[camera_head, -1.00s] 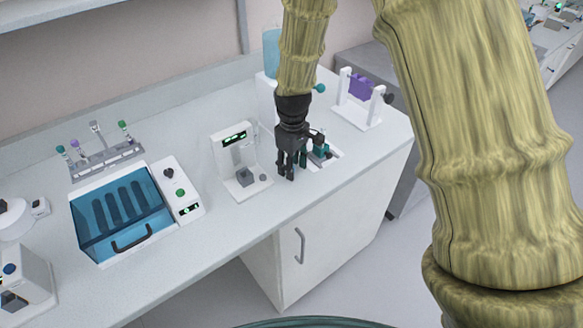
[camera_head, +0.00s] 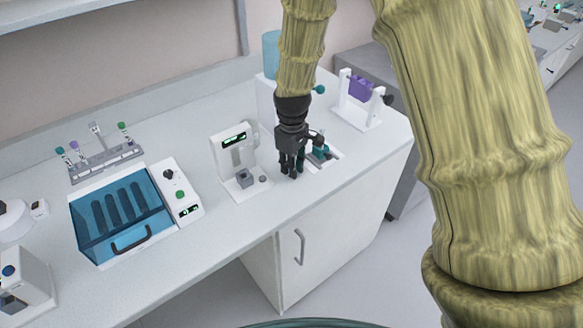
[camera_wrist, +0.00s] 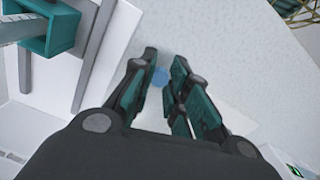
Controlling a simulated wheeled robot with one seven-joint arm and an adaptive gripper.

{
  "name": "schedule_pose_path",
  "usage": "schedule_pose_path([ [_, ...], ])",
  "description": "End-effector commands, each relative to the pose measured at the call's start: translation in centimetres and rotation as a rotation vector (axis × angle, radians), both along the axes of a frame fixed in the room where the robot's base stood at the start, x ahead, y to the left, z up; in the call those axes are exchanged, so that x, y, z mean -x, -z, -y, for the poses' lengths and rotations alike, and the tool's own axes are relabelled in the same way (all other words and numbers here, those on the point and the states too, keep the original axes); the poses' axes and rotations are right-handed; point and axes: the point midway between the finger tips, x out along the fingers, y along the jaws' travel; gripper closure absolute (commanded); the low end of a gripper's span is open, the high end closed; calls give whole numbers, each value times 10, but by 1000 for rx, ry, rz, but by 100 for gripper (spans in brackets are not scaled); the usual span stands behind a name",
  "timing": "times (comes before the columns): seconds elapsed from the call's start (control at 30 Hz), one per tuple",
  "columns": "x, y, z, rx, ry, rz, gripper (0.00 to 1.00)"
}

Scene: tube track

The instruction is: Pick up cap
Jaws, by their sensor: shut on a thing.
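A small round blue cap (camera_wrist: 160,77) shows between my fingers in the wrist view. My gripper (camera_wrist: 165,62) has its teal-padded fingers shut on it, low over the pale bench top. In the head view my gripper (camera_head: 290,172) points straight down near the front edge of the bench. The cap cannot be made out there, as the fingers hide it.
A white device with a display (camera_head: 232,150) stands just left of my gripper. A teal fixture (camera_head: 320,153) is close on its right. A purple block on a white stand (camera_head: 360,88) is behind right. A blue-lidded box (camera_head: 120,215) and a tube rack (camera_head: 105,160) are farther left.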

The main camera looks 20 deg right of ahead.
Motion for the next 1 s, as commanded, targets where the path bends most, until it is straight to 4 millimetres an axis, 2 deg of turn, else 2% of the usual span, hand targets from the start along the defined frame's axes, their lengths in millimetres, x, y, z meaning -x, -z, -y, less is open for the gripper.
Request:
schedule_pose_path([
  [0.4, 2, -33, 2, -1, 1, 2, 90],
  [1.0, 112, -44, 64, -1, 1, 1, 90],
])
